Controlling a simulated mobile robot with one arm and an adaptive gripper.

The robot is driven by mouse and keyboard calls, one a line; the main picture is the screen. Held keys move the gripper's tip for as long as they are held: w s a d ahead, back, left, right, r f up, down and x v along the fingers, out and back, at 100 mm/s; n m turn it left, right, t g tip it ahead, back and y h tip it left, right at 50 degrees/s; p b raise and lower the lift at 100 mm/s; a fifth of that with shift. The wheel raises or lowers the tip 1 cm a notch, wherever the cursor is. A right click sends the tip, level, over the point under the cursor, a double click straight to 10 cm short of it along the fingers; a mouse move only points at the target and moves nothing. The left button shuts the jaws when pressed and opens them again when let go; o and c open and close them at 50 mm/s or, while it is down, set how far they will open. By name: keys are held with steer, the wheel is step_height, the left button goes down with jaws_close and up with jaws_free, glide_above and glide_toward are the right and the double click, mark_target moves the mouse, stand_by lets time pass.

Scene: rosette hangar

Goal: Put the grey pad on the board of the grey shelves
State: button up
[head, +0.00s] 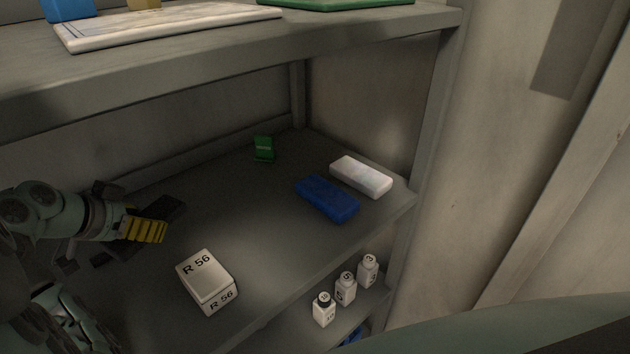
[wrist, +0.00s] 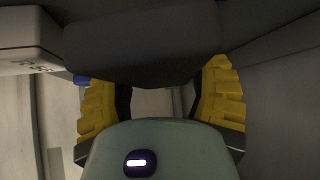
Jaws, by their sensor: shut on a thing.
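My gripper (head: 153,226) is at the left in the head view, over the middle board of the grey shelves (head: 255,225). Its yellow fingers are shut on the grey pad (head: 172,209), a dark block mostly hidden by the fingers in the head view. In the wrist view the grey pad (wrist: 140,42) spans the space between the two yellow fingers of my gripper (wrist: 160,92). I cannot tell whether the pad touches the board or is a little above it.
A white box marked R 56 (head: 206,280) stands right of my gripper at the board's front. A blue block (head: 327,198), a white block (head: 361,176) and a small green box (head: 264,149) stand farther right. Small white bottles (head: 346,288) are below. An upper board (head: 330,38) overhangs.

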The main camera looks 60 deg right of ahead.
steer(key=shift+w+f, duration=0.25)
steer(key=shift+f, duration=0.25)
steer(key=shift+d+b, duration=0.35)
steer(key=p, duration=0.6)
glide_above(220, 199)
steer(key=a, duration=0.2)
steer(key=shift+s+d+f, duration=0.1)
steer(key=shift+s+f, duration=0.2)
steer(key=shift+f, duration=0.3)
steer(key=shift+f+b, duration=0.35)
steer(key=shift+f, duration=1.45)
steer(key=shift+f, duration=0.15)
steer(key=o, duration=1.1)
steer(key=shift+c, duration=0.2)
steer(key=shift+r, duration=0.2)
steer(key=shift+w+a, duration=0.1)
steer(key=shift+a, duration=0.15)
